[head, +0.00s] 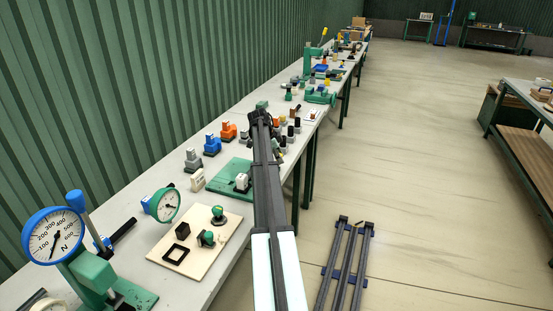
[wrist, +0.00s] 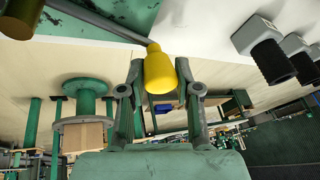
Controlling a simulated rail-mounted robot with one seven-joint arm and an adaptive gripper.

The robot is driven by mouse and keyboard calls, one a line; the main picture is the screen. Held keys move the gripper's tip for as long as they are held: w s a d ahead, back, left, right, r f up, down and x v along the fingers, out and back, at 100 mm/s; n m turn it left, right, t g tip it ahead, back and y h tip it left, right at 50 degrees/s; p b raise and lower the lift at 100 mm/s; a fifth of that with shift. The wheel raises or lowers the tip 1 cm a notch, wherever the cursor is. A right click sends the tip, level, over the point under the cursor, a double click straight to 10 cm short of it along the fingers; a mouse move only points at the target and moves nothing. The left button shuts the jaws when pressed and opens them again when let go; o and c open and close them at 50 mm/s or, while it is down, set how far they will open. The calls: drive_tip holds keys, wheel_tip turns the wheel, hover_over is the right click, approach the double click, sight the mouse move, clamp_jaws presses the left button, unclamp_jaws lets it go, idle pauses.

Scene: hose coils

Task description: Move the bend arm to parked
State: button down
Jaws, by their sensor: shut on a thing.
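The bend arm shows in the wrist view as a slim grey rod (wrist: 105,25) that runs from the upper left to a yellow knob (wrist: 160,72). Green plate (wrist: 115,8) shows behind the rod at the top edge. My gripper (wrist: 161,80) has one finger on each side of the knob and is shut on it. The far end of the rod is out of the wrist view. In the head view my own arm reaches along the bench and hides the knob and most of the gripper.
A white bench (head: 215,275) runs along the green wall, crowded with fixtures. A blue-rimmed dial gauge (head: 55,237) and a board with fittings (head: 175,262) stand near. Grey-and-black parts (wrist: 265,50) lie right of the knob. Open floor (head: 430,180) lies right of the bench.

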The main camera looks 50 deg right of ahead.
drive_tip(key=shift+s, duration=0.15)
drive_tip(key=c, duration=0.8)
unclamp_jaws()
drive_tip(key=v, duration=1.2)
